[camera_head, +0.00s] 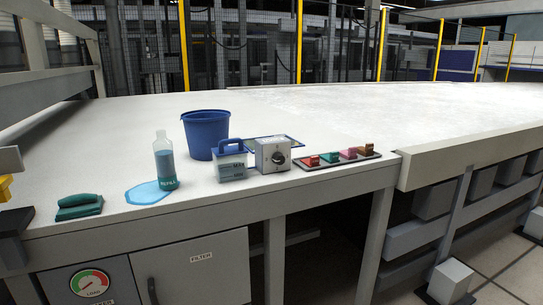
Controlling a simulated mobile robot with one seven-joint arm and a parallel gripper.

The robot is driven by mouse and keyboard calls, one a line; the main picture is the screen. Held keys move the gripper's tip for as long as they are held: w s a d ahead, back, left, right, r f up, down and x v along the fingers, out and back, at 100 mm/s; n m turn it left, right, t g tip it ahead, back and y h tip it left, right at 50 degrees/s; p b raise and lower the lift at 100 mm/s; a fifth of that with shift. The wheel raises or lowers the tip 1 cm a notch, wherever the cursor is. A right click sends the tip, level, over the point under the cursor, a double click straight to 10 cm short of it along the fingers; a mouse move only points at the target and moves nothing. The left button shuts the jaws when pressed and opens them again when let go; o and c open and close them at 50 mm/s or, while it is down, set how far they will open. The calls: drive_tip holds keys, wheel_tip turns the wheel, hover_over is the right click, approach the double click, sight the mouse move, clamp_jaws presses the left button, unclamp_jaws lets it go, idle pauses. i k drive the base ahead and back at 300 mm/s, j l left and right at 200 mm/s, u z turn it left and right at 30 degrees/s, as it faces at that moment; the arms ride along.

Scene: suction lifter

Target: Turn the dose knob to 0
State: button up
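The dose knob (279,158) appears to be the dark round knob on the front of a small light-grey box (261,153). The box stands on the white table near its front edge. The knob is too small for me to read its setting or any marks around it. My gripper is not recognisable in the view.
A grey unit with a blue handle (229,164) stands close left of the knob box. A tray of coloured blocks (361,158) lies to its right. A blue bucket (206,135), refill bottle (165,164), blue puddle (146,195) and green brush-like item (79,206) are further left.

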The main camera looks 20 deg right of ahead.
sight(277, 158)
drive_tip(key=i+l+z, duration=0.2)
drive_tip(key=z, duration=0.2)
drive_tip(key=i+l+z, duration=0.15)
drive_tip(key=z, duration=0.2)
drive_tip(key=i+z, duration=0.4)
